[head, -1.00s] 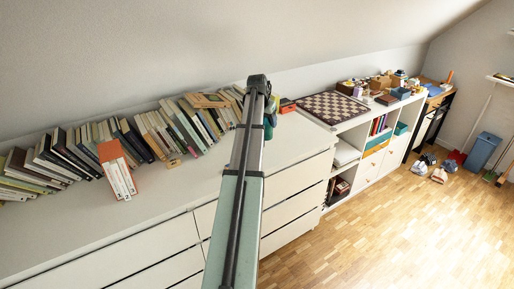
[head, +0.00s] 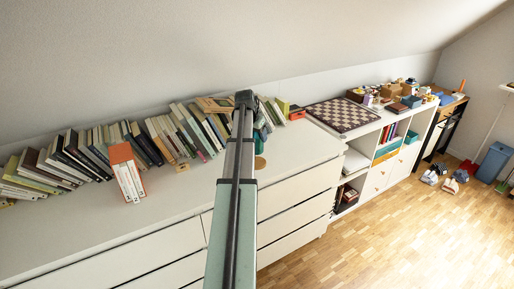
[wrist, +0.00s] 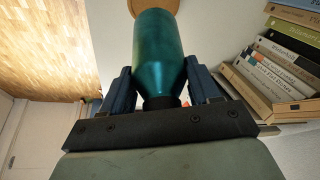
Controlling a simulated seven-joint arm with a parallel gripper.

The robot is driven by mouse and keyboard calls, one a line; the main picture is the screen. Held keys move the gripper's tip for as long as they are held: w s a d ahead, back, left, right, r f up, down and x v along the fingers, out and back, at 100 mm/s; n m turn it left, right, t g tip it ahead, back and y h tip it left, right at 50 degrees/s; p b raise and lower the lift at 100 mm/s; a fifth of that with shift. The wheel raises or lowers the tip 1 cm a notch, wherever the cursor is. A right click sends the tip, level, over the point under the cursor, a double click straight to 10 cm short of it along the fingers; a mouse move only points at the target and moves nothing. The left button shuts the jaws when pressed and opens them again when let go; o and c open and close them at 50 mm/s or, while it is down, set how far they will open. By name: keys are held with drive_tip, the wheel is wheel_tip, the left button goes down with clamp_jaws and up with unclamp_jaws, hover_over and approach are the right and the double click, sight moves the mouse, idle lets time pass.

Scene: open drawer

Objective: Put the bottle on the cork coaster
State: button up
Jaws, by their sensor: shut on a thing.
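The teal bottle (wrist: 158,50) is between the two dark fingers of my gripper (wrist: 160,88), which is shut on it near its narrow neck. The bottle's wide end points away from the wrist camera. The round cork coaster (wrist: 172,4) shows at the top edge of the wrist view, partly hidden behind that end; I cannot tell whether they touch. In the head view the coaster (head: 260,162) lies on the white dresser top just right of my arm. A teal patch, likely the bottle (head: 262,137), shows just behind it; my arm hides most of the gripper there.
A row of leaning books (head: 95,150) lines the back of the dresser (head: 95,215), with an orange-and-white book (head: 128,172) in front. More books (wrist: 275,65) are right of the bottle in the wrist view. A chessboard (head: 342,115) lies further right. The dresser's front strip is clear.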

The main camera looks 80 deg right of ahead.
sight(257, 145)
drive_tip(key=shift+f, duration=2.65)
drive_tip(key=shift+f, duration=0.1)
drive_tip(key=o, duration=1.4)
drive_tip(key=v, duration=1.2)
drive_tip(key=shift+w, duration=0.1)
